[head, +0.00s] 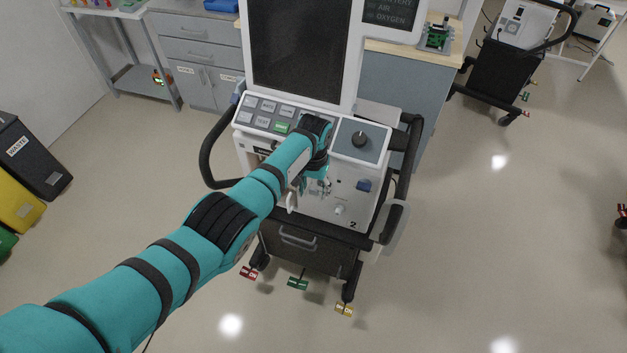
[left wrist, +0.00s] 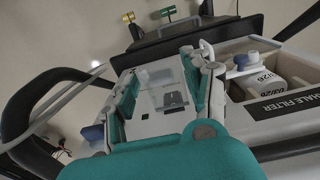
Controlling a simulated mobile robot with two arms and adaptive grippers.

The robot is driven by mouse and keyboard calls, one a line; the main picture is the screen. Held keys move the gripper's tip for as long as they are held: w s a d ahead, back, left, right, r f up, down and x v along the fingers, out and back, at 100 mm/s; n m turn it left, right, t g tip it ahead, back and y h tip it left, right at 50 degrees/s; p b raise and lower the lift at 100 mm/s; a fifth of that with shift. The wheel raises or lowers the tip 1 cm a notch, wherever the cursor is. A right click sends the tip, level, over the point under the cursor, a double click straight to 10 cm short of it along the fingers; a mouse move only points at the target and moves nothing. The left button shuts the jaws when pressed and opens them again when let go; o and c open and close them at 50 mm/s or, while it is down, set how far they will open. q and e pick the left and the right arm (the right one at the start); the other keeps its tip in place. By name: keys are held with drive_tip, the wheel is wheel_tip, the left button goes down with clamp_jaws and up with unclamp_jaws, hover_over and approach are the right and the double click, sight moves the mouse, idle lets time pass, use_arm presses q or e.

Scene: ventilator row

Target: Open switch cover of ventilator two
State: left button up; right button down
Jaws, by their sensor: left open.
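Ventilator two (head: 337,200) stands in the middle of the head view, with a "2" at the lower right of its white front panel. My left arm reaches to this panel, and its gripper (head: 322,184) is largely hidden by the wrist. In the left wrist view the gripper (left wrist: 161,88) is open, its two teal fingers spread in front of the panel. Between them a dark switch (left wrist: 174,99) shows with what looks like a clear switch cover (left wrist: 160,78). I cannot tell whether the cover is raised or whether a finger touches it. My right gripper is out of view.
A blue knob (head: 364,186) and a pale connector (head: 340,209) stick out of the panel. Black handles (head: 208,155) flank the ventilator. The left wrist view shows an open filter bay (left wrist: 262,82) beside the right finger.

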sight(314, 190)
use_arm(q)
wheel_tip(314, 190, up, 12)
drive_tip(key=shift+f, duration=0.15)
idle(0.6)
drive_tip(key=s+a+f+n+b, duration=0.1)
drive_tip(key=s+a+f+b, duration=0.3)
drive_tip(key=f, duration=0.9)
drive_tip(key=s+a+f+p, duration=0.1)
drive_tip(key=s+a+f, duration=0.1)
drive_tip(key=s+f, duration=0.75)
drive_tip(key=s+a+f+n+b, duration=0.1)
drive_tip(key=s+a+f+b, duration=0.15)
drive_tip(key=f, duration=1.25)
drive_tip(key=s+a+f+b, duration=0.1)
drive_tip(key=s+a+f, duration=0.3)
drive_tip(key=s, duration=0.7)
drive_tip(key=s+a+f+b, duration=0.1)
drive_tip(key=s+a+f, duration=0.4)
drive_tip(key=s+f, duration=0.3)
drive_tip(key=s+a+f+t+b, duration=0.1)
drive_tip(key=s+a+f, duration=0.4)
drive_tip(key=s, duration=1.1)
drive_tip(key=shift+a+f, duration=0.15)
drive_tip(key=shift+f, duration=0.7)
drive_tip(key=shift+b, duration=0.3)
